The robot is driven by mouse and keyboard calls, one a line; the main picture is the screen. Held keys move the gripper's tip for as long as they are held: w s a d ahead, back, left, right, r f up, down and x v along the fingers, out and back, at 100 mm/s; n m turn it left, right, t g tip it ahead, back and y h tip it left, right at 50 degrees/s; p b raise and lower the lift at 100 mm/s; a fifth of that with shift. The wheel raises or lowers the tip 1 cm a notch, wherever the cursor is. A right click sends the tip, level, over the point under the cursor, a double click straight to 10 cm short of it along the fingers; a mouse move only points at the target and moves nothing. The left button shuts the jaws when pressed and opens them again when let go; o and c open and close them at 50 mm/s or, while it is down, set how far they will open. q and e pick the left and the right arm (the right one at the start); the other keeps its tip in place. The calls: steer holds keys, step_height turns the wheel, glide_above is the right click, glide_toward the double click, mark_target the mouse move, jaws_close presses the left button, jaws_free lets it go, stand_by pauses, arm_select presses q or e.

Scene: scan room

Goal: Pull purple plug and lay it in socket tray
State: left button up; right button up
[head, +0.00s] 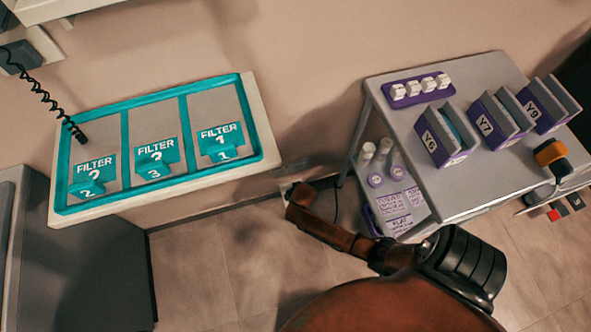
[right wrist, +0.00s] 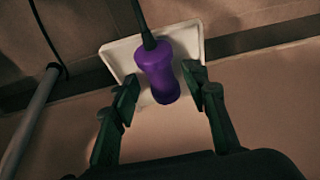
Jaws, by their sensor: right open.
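The purple plug (right wrist: 157,72) sits in a white wall plate (right wrist: 119,57) in the right wrist view, with a dark cable running up from it. My right gripper (right wrist: 163,82) is open, with one finger on each side of the plug; I cannot tell whether either finger touches it. In the head view my right arm reaches down toward the wall between the tray and the cart, and the plug is hidden there. A teal-rimmed tray (head: 261,125) with three compartments and filter labels is at left; I cannot tell whether it is the socket tray. My left gripper is out of view.
A grey cart (head: 475,195) at right carries several purple-and-grey holders (head: 438,135), a purple strip of white knobs (head: 417,89) and an orange-black device (head: 552,158). White bottles (head: 376,160) stand on its lower shelf. A coiled black cord (head: 48,97) hangs over the tray.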

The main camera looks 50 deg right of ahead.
steer(key=shift+w+r, duration=0.1)
steer(key=shift+r, duration=0.15)
steer(key=v, duration=1.1)
steer(key=shift+r, duration=0.25)
steer(key=shift+s, duration=0.2)
